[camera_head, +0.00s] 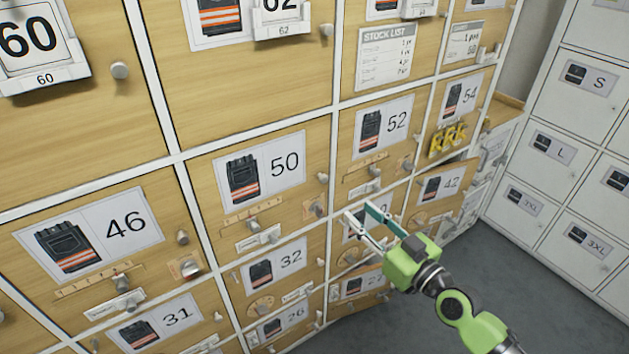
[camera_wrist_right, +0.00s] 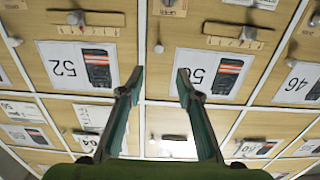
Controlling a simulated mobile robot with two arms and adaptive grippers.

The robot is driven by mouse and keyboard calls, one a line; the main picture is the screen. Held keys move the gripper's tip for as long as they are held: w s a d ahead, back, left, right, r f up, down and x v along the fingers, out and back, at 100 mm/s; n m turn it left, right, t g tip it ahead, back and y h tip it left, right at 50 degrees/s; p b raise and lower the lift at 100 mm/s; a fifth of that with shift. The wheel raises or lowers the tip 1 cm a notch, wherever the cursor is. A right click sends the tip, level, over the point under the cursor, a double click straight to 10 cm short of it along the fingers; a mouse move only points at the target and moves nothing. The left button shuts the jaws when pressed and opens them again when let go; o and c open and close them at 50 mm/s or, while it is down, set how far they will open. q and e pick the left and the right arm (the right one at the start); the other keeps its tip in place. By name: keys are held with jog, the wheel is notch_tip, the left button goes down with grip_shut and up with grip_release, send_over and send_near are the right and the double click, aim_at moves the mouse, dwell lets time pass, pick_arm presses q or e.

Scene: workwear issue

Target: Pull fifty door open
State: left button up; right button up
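The fifty door (camera_head: 228,192) is a wooden locker door with a "50" label picturing a dark garment with orange stripes. It looks shut, flush with its neighbours. A small round knob (camera_head: 322,178) sits near its right edge. In the right wrist view the fifty door (camera_wrist_right: 190,120) appears upside down, right of centre, with the knob (camera_wrist_right: 158,48) ahead between the fingers' lines. My right gripper (camera_head: 357,208) is open and empty, below and right of that knob in the head view, apart from it. It also shows open in the wrist view (camera_wrist_right: 160,72). My left gripper is not in view.
Door 52 (camera_head: 345,150) is right of the fifty door and door 46 (camera_head: 165,275) is left. Door 32 (camera_head: 312,245) is below. Several doors carry knobs, strips and label holders that stick out. White lockers (camera_head: 560,110) stand at right, with open grey floor (camera_head: 530,290) before them.

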aim_at(325, 180)
jog(key=b+x, duration=0.1)
jog(key=x, duration=1.2)
jog(key=shift+w, duration=0.25)
grip_shut()
